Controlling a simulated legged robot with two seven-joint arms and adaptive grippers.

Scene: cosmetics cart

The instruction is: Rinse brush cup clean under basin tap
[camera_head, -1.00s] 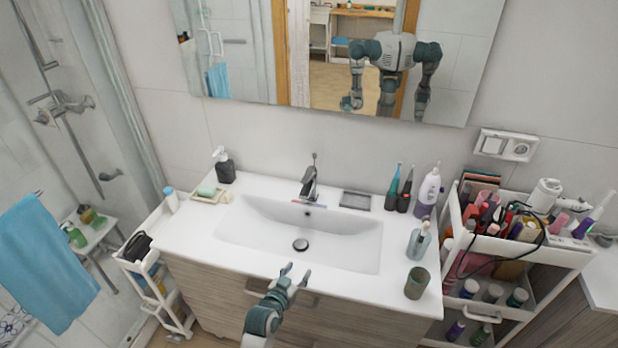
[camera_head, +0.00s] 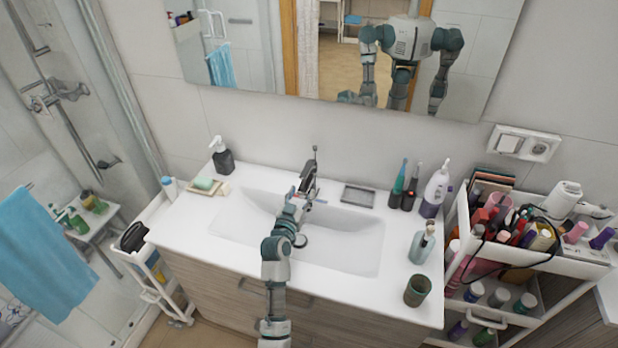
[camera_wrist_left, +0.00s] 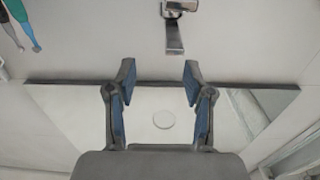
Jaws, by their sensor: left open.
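A dark olive cup (camera_head: 417,291), the only cup I can make out on the counter, stands upright at its front right corner. The basin tap (camera_head: 310,178) stands behind the white basin (camera_head: 350,245); no water shows. My left gripper (camera_head: 300,196) is over the back of the basin, close to the tap and far from the cup. In the left wrist view its two fingers (camera_wrist_left: 160,85) are spread with nothing between them. The tap (camera_wrist_left: 174,38) shows beyond them, and the round drain (camera_wrist_left: 163,119) lies below. My right gripper is not directly in view.
A clear pump bottle (camera_head: 421,246), a white-purple bottle (camera_head: 436,190) and electric toothbrushes (camera_head: 398,186) stand on the right of the counter. A soap dish (camera_head: 208,187) and dark dispenser (camera_head: 223,160) are at left. A crowded cart (camera_head: 540,262) adjoins the right side.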

